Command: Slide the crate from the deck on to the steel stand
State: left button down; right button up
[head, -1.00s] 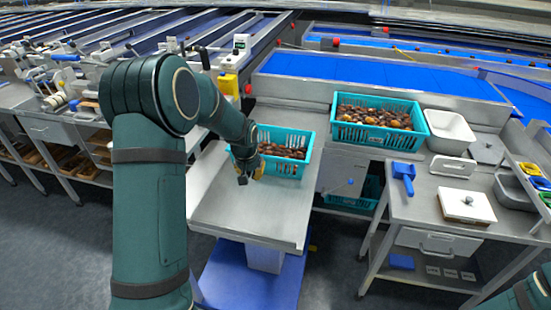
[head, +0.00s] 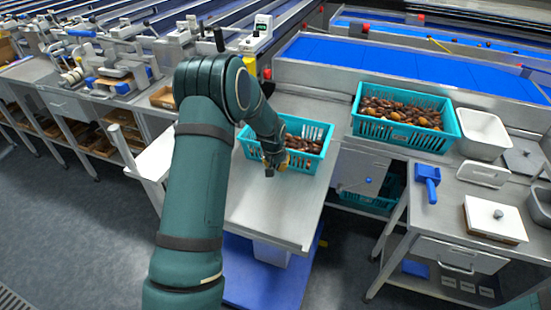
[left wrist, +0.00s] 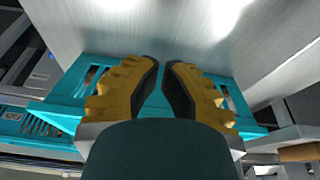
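A teal slatted crate (head: 312,155) of dates sits at the back of a steel top (head: 270,215) on a blue base. A second, larger teal crate (head: 385,133) of dates stands on the steel surface to the right; I cannot tell which surface is the deck. My left gripper (head: 275,168) is at the front wall of the smaller crate; contact is unclear. In the left wrist view its yellow fingers (left wrist: 162,68) are close together at the tips, with nothing seen held. Teal crate rim (left wrist: 65,100) shows behind them. My right gripper is not in view.
A white bin (head: 483,132), a blue scoop (head: 428,180) and a white-lidded box (head: 495,218) are on the right bench. A workbench with tools (head: 110,80) is at the left. The front part of the steel top is bare.

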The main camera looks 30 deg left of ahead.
pick_arm(q)
jog(key=shift+w+a+f, duration=0.1)
jog(key=shift+w+a, duration=0.1)
jog(key=shift+w, duration=0.5)
jog(key=shift+w+a+f, duration=0.1)
jog(key=shift+w+a, duration=0.05)
jog(key=shift+w, duration=0.5)
jog(key=shift+w+a, duration=0.2)
jog(key=shift+w, duration=0.5)
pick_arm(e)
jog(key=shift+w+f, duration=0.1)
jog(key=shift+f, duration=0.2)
